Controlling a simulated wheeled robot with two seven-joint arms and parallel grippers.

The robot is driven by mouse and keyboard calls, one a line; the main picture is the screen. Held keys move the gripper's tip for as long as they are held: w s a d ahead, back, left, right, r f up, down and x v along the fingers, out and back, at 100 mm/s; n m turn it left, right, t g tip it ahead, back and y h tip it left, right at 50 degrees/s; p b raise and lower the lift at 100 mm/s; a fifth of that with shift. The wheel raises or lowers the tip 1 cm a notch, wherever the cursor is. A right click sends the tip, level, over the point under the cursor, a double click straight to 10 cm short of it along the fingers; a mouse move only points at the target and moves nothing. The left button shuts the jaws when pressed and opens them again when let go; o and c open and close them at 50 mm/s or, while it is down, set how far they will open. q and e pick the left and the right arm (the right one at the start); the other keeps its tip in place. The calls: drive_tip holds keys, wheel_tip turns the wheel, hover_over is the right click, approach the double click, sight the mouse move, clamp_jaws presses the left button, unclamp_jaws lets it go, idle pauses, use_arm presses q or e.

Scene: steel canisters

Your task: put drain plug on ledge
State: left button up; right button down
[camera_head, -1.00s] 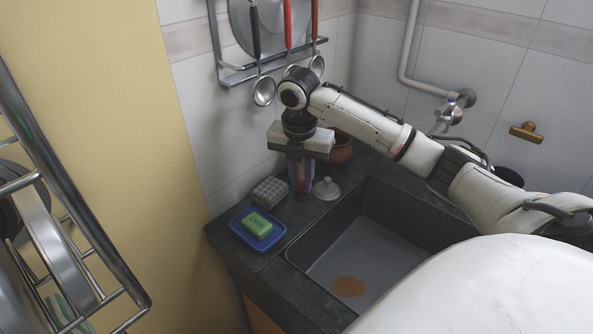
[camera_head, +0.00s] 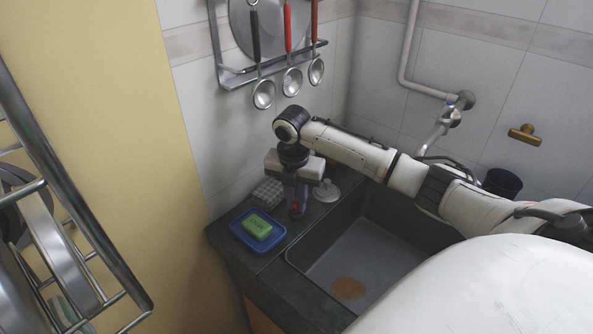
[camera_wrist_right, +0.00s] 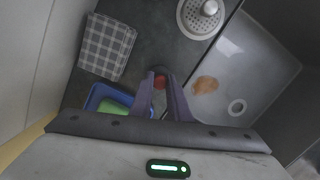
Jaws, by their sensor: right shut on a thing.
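My right gripper (camera_head: 297,205) points down over the dark stone ledge (camera_head: 220,240) beside the sink. In the right wrist view its fingers (camera_wrist_right: 162,80) are closed on a small drain plug (camera_wrist_right: 160,82) with a red top and a dark round rim. The plug's red part shows low between the fingers in the head view (camera_head: 296,208). The plug is at or just above the ledge; I cannot tell whether it touches. My left gripper is not in view.
A blue tray with green soap (camera_head: 257,229) lies left of the gripper, and a grey checked cloth (camera_head: 268,193) behind it. A metal strainer (camera_head: 327,191) stands close on the right. The sink basin (camera_head: 345,255) is in front. Ladles (camera_head: 292,82) hang above.

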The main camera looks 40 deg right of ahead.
sight(295, 216)
drive_tip(key=c, duration=1.7)
unclamp_jaws()
drive_tip(key=shift+f, duration=0.1)
drive_tip(key=r, duration=0.8)
drive_tip(key=a+r, duration=0.1)
drive_tip(key=r, duration=0.3)
drive_tip(key=shift+s+a+r, duration=0.1)
drive_tip(key=shift+s, duration=0.3)
